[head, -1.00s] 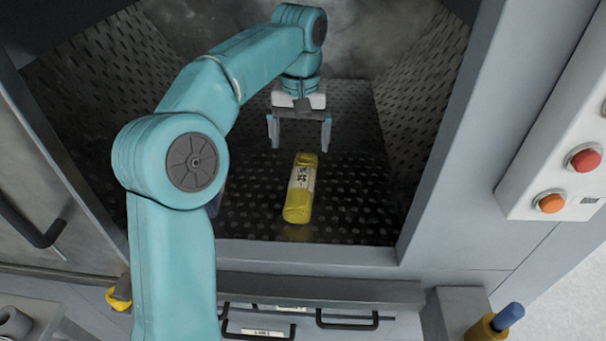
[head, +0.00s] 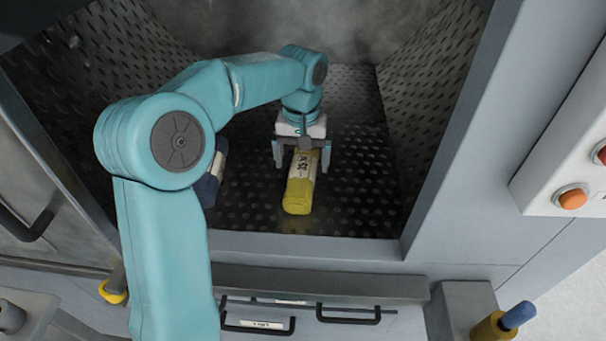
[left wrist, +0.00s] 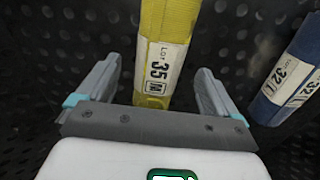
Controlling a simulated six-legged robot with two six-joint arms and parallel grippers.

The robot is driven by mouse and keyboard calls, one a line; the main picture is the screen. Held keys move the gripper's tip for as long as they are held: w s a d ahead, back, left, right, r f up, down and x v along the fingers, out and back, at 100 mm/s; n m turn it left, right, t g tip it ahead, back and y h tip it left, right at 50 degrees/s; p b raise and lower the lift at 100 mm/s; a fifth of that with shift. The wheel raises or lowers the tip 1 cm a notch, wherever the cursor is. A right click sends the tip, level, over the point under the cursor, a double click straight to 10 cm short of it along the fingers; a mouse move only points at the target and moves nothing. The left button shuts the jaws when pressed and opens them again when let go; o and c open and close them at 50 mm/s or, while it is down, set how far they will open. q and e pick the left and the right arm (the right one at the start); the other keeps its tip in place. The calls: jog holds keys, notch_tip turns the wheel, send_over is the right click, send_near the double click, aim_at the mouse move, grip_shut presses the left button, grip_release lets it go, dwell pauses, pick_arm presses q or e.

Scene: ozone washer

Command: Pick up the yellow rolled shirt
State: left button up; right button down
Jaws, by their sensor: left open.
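The yellow rolled shirt (head: 298,196) lies on the perforated floor of the washer chamber, with a white label around it. My left gripper (head: 302,164) is open, with one finger on each side of the roll's far end. In the left wrist view, the yellow rolled shirt (left wrist: 166,40) shows its label "35 M" and runs between the open fingers of the left gripper (left wrist: 155,95), with gaps on both sides. I cannot tell how high the fingertips are above the floor. My right gripper is not in view.
A dark blue rolled shirt (head: 209,188) lies left of the yellow one, partly behind my arm; it also shows in the left wrist view (left wrist: 296,75). The chamber's front sill (head: 310,248) and side walls bound the space. The floor right of the yellow roll is clear.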

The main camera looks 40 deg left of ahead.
aim_at(303, 166)
pick_arm(q)
jog(key=shift+f, duration=0.35)
jog(key=f, duration=0.4)
jog(key=shift+w+a+f, duration=0.2)
jog(key=shift+w+f, duration=0.05)
jog(key=shift+w, duration=0.1)
jog(key=shift+s+d+r, duration=0.1)
jog(key=shift+s+d, duration=0.05)
jog(key=shift+s, duration=0.05)
jog(key=shift+w, duration=0.15)
jog(key=c, duration=1.2)
